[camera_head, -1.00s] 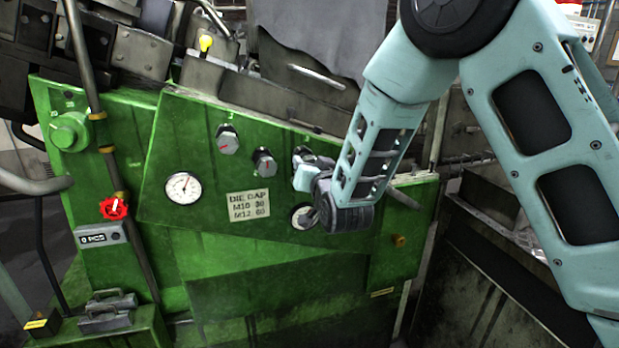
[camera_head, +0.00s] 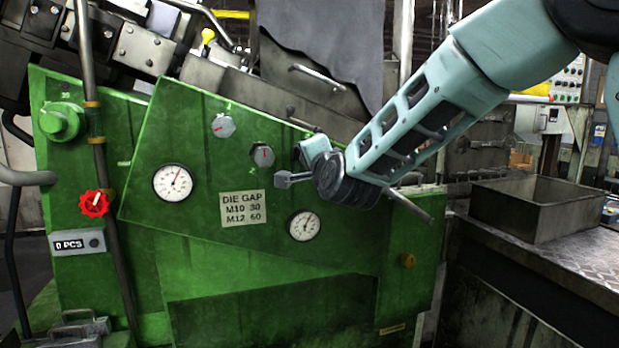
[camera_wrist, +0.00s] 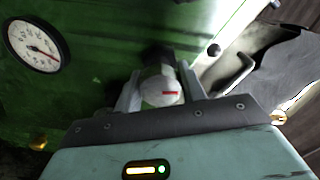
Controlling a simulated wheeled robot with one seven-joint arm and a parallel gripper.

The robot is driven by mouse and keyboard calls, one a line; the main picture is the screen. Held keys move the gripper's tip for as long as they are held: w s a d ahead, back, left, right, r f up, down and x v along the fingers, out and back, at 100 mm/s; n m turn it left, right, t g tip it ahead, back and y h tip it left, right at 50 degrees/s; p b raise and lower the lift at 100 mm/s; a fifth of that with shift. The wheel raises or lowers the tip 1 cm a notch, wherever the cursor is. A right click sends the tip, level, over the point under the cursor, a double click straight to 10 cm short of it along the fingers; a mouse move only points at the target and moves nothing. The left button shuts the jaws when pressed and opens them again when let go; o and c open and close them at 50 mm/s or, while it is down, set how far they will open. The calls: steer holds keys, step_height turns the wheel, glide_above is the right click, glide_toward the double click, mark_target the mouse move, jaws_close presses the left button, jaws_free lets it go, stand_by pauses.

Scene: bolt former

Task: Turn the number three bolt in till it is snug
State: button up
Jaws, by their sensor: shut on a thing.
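A grey bolt head (camera_wrist: 158,88) with a red mark sits between the two fingers of my gripper (camera_wrist: 160,82) in the wrist view, and the fingers are shut on it. In the head view my gripper (camera_head: 291,172) is at the green sloped panel (camera_head: 180,125), right of two other grey bolt heads, and it hides the gripped bolt there. Those are the upper left bolt (camera_head: 222,126) and the middle bolt (camera_head: 261,155), each with a red mark. I cannot read a number at the gripped bolt. Its seating against the panel is not clear.
Two dials, left (camera_head: 173,183) and right (camera_head: 304,226), flank the die gap label (camera_head: 244,208); the right one is just below my gripper. A bent handle (camera_head: 318,78) lies above. A red knob (camera_head: 95,203) is far left. A metal bin (camera_head: 535,208) stands right.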

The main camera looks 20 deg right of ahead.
steer(key=shift+f+m+b, duration=0.15)
steer(key=shift+m+b, duration=0.45)
steer(key=shift+b, duration=0.1)
steer(key=o, duration=1)
steer(key=shift+s, duration=0.1)
steer(key=s+b, duration=0.2)
steer(key=s, duration=1.5)
steer(key=shift+s+b, duration=0.15)
steer(key=shift+b, duration=0.2)
